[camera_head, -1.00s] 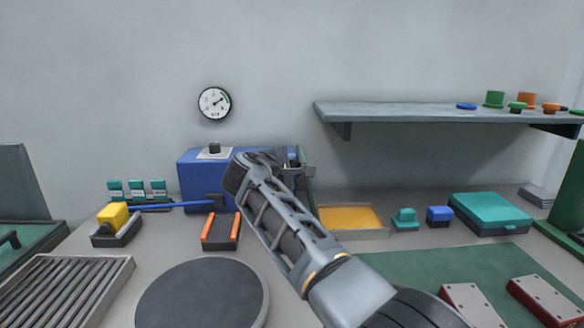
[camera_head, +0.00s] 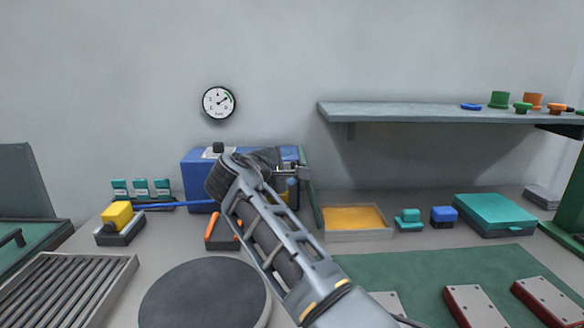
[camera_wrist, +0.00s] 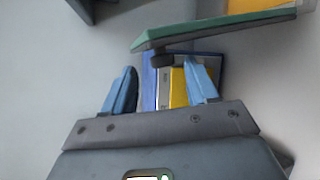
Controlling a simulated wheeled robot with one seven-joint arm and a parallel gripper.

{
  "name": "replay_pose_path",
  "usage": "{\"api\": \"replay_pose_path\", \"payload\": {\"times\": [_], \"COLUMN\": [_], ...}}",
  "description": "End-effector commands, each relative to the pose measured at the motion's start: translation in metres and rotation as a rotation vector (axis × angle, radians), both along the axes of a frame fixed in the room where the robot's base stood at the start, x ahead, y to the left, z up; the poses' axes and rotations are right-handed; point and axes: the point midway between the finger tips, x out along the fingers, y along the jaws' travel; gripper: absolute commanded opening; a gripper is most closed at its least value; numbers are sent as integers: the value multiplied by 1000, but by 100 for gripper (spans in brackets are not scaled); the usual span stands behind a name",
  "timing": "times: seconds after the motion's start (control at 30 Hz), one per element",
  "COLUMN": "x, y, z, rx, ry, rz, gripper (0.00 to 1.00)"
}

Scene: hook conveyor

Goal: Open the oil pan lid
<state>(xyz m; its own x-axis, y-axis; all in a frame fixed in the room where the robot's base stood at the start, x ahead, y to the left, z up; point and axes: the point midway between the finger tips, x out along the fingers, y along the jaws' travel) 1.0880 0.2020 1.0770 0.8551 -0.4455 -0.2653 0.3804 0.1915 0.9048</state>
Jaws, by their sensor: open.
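No part is plainly marked as the oil pan lid. A thin green panel (camera_head: 306,180) stands upright at the right side of the blue box (camera_head: 198,178). In the head view, my gripper (camera_head: 289,171) is partly hidden by my arm at the box's front.
A shallow tray with an orange surface (camera_head: 355,217) is right of the box. Teal and blue blocks and a teal case (camera_head: 495,213) lie further right. A shelf (camera_head: 430,110) overhangs the back. A round dark plate (camera_head: 205,294) and orange-edged holder (camera_head: 221,232) are in front.

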Motion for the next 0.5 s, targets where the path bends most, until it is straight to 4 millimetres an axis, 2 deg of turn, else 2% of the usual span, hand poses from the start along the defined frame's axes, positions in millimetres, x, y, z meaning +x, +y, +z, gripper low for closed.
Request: {"api": "replay_pose_path", "payload": {"times": [0.2, 0.5], "x": [-20, -24], "y": [11, 12], "z": [6, 7], "rx": [1, 1], "ry": [-1, 0], "rz": [1, 0], "gripper": [58, 58]}}
